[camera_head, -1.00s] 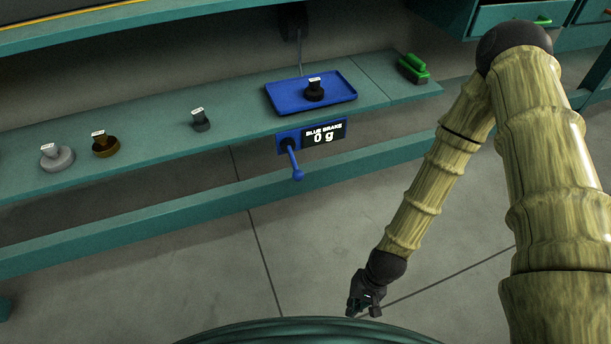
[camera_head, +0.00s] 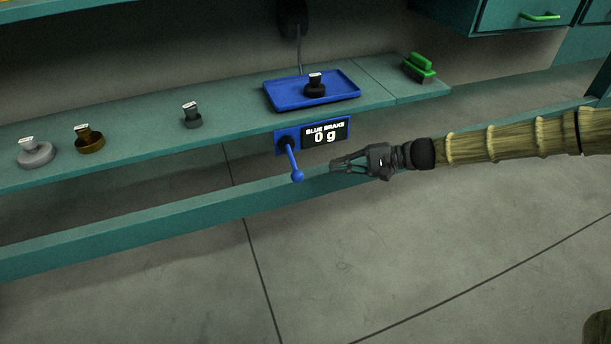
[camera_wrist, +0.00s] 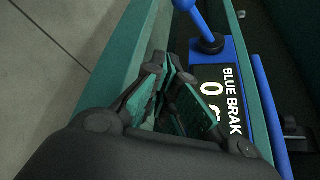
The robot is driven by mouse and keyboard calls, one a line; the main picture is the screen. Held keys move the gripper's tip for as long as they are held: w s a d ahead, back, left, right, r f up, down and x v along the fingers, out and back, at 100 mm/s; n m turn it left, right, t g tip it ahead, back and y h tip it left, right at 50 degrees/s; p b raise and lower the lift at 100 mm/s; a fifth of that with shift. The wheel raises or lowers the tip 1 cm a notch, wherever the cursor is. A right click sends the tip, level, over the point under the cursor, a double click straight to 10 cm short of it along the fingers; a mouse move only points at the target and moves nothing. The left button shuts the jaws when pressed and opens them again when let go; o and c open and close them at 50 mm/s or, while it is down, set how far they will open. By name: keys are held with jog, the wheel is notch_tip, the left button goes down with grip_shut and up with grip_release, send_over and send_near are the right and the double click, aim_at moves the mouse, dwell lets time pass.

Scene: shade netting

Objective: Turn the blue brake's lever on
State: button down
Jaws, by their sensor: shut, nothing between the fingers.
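The blue brake's lever (camera_head: 294,163) is a blue rod with a ball end, hanging down and slightly right from a black pivot on the brake's blue front plate. The lever also shows at the top of the wrist view (camera_wrist: 204,22). The blue brake's display (camera_head: 325,134) reads "BLUE BRAKE 0 g". My gripper (camera_head: 334,166) is shut and empty, pointing left, just right of the lever and below the display, apart from the lever in the head view. In the wrist view my gripper's fingers (camera_wrist: 170,85) lie beside the display (camera_wrist: 220,100), partly covering it.
A blue tray (camera_head: 345,84) bears a black weight (camera_head: 315,86). Along the shelf (camera_head: 130,141) stand a dark grey weight (camera_head: 192,116), a bronze weight (camera_head: 89,139) and a light grey weight (camera_head: 36,153). A green-handled block (camera_head: 419,68) sits right. A teal rail (camera_head: 200,211) runs below.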

aim_at(293, 164)
jog(key=shift+w+d+r, duration=0.1)
jog(key=shift+w+r, duration=0.05)
jog(key=shift+r, duration=0.15)
jog(key=b+x, duration=0.5)
jog(key=x, duration=0.5)
jog(key=shift+s+d+r+b, duration=0.1)
jog(key=shift+s+r+b, duration=0.3)
jog(key=shift+s, duration=0.45)
jog(key=shift+s+d+r+b, duration=0.1)
jog(key=shift+s+r+b, duration=0.1)
jog(key=shift+s+r, duration=0.55)
jog(key=shift+s+r+p, duration=0.1)
jog(key=shift+s+p, duration=0.15)
jog(key=shift+p, duration=0.55)
